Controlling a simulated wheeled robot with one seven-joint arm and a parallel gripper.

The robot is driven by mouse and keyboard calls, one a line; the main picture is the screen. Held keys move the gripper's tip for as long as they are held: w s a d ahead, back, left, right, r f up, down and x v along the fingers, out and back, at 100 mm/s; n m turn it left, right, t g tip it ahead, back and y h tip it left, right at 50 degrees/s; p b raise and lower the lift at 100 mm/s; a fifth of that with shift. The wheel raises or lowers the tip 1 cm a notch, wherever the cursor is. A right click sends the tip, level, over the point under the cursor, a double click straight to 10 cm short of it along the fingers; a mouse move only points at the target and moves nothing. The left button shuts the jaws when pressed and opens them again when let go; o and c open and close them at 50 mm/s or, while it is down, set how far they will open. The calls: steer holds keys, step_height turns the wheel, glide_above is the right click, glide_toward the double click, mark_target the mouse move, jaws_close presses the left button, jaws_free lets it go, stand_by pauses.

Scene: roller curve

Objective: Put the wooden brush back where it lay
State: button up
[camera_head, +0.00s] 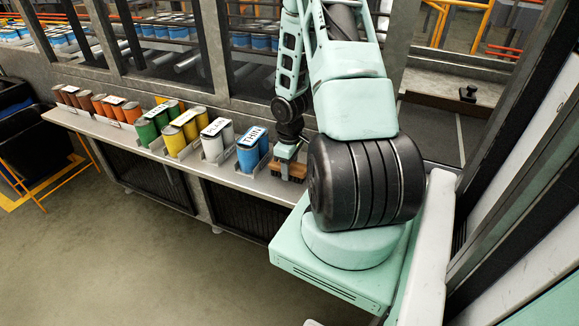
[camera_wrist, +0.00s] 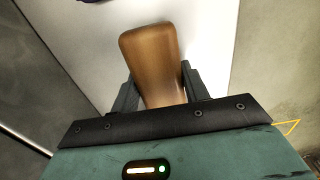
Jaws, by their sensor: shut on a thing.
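The wooden brush (camera_wrist: 150,55) shows in the wrist view as a brown wooden block between the two dark fingers of my gripper (camera_wrist: 158,90). The fingers are shut on its sides. In the head view the brush (camera_head: 290,170) is a small brown piece under my gripper (camera_head: 287,158), at the right part of the light shelf (camera_head: 232,178), just right of the blue cans. It is low over the shelf; I cannot tell whether it touches. Its underside is hidden.
Blue cans (camera_head: 252,150) stand close left of my gripper. White cans (camera_head: 213,145), yellow cans (camera_head: 175,142), green cans (camera_head: 146,133) and orange and brown cans follow leftward along the shelf. Windows and a metal frame rise behind. The shelf's front edge borders open floor (camera_head: 120,240).

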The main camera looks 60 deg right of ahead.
steer(key=shift+f, duration=0.1)
steer(key=o, duration=1)
steer(key=shift+c, duration=0.2)
